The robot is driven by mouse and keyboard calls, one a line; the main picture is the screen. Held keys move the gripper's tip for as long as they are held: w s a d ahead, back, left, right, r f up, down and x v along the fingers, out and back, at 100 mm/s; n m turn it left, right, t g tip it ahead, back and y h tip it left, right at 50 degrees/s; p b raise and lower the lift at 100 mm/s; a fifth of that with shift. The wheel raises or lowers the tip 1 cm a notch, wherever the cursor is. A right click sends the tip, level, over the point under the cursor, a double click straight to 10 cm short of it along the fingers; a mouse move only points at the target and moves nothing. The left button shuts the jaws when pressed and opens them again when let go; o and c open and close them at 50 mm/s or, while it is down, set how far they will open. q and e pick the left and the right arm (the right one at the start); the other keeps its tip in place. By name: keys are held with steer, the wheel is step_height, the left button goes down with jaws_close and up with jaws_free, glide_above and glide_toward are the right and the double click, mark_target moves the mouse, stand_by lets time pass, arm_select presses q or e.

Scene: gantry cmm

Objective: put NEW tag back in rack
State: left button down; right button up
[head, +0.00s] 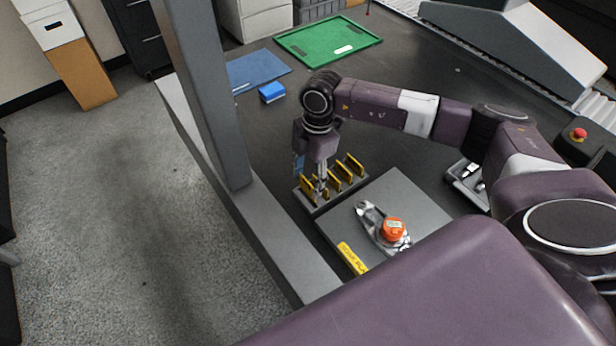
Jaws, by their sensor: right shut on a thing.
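The rack (318,209) is a grey base with several yellow tags (355,164) standing upright in it, on the dark table left of a grey plate. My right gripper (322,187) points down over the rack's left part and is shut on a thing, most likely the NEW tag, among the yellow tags. The fingers hide most of it, and no lettering can be read on the tags. I cannot tell whether the held tag sits in a slot. A small blue part (299,164) shows beside the gripper. My left gripper is not in view.
A grey plate (415,200) right of the rack carries a metal part with an orange-topped gauge (393,229) and has a yellow label (352,258). A grey gantry post (205,90) stands left. Behind are a blue block (272,92), a blue mat (252,70) and a green tray (300,48).

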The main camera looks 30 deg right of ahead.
mark_target(308, 185)
steer(key=shift+f+b, duration=0.4)
steer(key=shift+f, duration=0.45)
stand_by(1.1)
steer(key=shift+f, duration=0.35)
steer(key=shift+f+b, duration=0.2)
steer(key=shift+b, duration=0.1)
steer(key=shift+f, duration=0.4)
stand_by(0.5)
steer(key=o, duration=0.9)
steer(key=shift+o, duration=0.2)
steer(key=shift+o, duration=1.1)
